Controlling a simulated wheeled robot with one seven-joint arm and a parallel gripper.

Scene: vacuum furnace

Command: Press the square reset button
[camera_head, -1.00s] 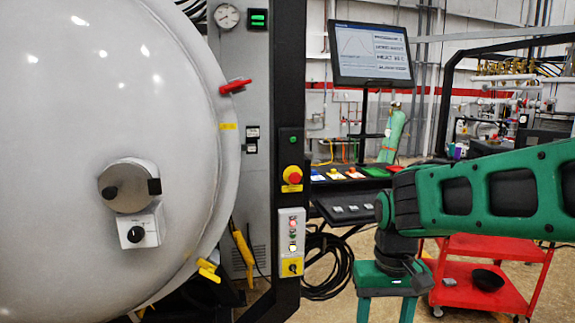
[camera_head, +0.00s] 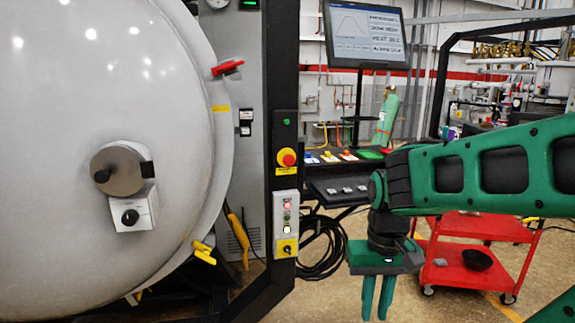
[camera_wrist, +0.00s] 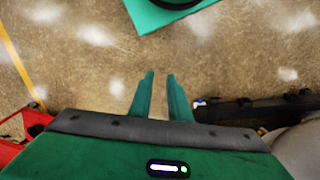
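My gripper (camera_head: 377,312) hangs fingers-down at the lower middle of the head view, in front of the red cart. In the wrist view its two green fingers (camera_wrist: 160,76) stand apart with only bare floor between them. A grey control box (camera_head: 287,218) on the black post carries a red, a green and a white light or button. Above it are a red mushroom button on yellow (camera_head: 287,158) and a small green button (camera_head: 286,122). Coloured pads (camera_head: 346,156) lie on the console shelf. I cannot tell which is the square reset button. My gripper is right of and below the box, touching nothing.
The round grey furnace door (camera_head: 70,150) fills the left side. A red cart (camera_head: 475,262) with a black bowl stands behind my arm. A monitor (camera_head: 366,35) stands above the console. Black hoses (camera_head: 322,262) coil on the floor beside the post.

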